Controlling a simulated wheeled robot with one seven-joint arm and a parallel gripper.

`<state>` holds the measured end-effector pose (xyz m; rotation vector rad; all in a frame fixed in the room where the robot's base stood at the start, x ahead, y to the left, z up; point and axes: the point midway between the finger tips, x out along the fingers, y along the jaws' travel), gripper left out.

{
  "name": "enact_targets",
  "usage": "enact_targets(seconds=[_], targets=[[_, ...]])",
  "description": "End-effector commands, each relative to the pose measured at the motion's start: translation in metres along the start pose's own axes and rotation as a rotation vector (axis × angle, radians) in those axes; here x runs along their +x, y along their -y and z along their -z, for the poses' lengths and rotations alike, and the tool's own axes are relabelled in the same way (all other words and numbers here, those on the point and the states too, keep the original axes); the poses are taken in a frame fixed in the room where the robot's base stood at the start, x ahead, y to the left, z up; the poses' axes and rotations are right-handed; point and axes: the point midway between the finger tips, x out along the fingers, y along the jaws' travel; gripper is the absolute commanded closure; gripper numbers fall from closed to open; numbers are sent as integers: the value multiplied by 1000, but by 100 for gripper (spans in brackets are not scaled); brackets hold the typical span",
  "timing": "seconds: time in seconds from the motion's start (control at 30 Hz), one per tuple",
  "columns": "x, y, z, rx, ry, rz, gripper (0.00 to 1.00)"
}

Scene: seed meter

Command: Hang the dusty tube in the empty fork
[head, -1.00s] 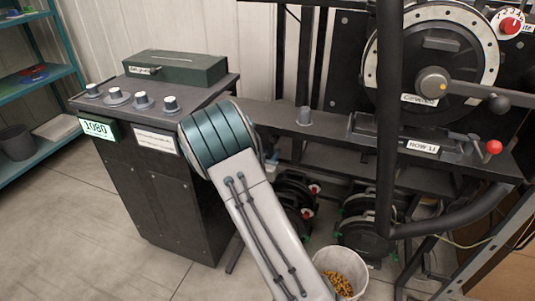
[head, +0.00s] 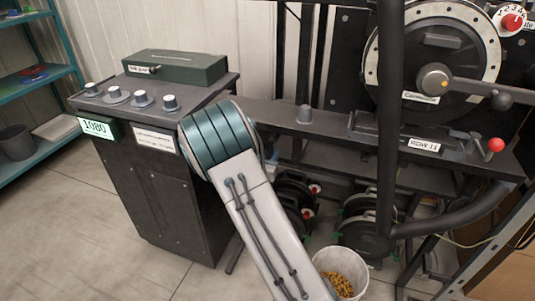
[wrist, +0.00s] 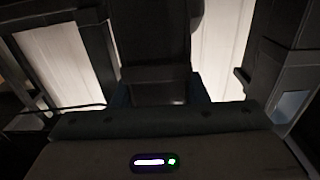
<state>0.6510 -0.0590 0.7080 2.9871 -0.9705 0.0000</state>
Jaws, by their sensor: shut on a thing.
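In the wrist view my gripper (wrist: 160,94) shows at the bottom centre, with dark bluish fingers on either side of a broad dark piece (wrist: 158,82). The gripper is shut on this piece, which is too dark to identify surely as the dusty tube. In the head view my arm's pale link runs down from its teal joint, and the gripper is not visible there. I cannot make out the dusty tube or the empty fork in the head view.
A dark cabinet (head: 165,200) with knobs and a green box (head: 175,68) stands left. A dark bench (head: 345,139) carries a crank wheel (head: 433,72) and a red-knobbed lever (head: 495,145). A white bucket (head: 352,264) stands below. Floor at the lower left is clear.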

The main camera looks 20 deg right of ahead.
Motion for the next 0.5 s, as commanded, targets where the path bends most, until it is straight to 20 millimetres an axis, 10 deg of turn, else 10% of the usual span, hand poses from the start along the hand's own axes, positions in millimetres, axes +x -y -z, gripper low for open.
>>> enact_targets(seconds=[0.17,0.2,0.3,0.5], targets=[[0,0,-3,1,-1,0,100],[0,0,-2,1,-2,0,58],[0,0,-2,1,-1,0,35],[0,0,-3,0,1,0,35]])
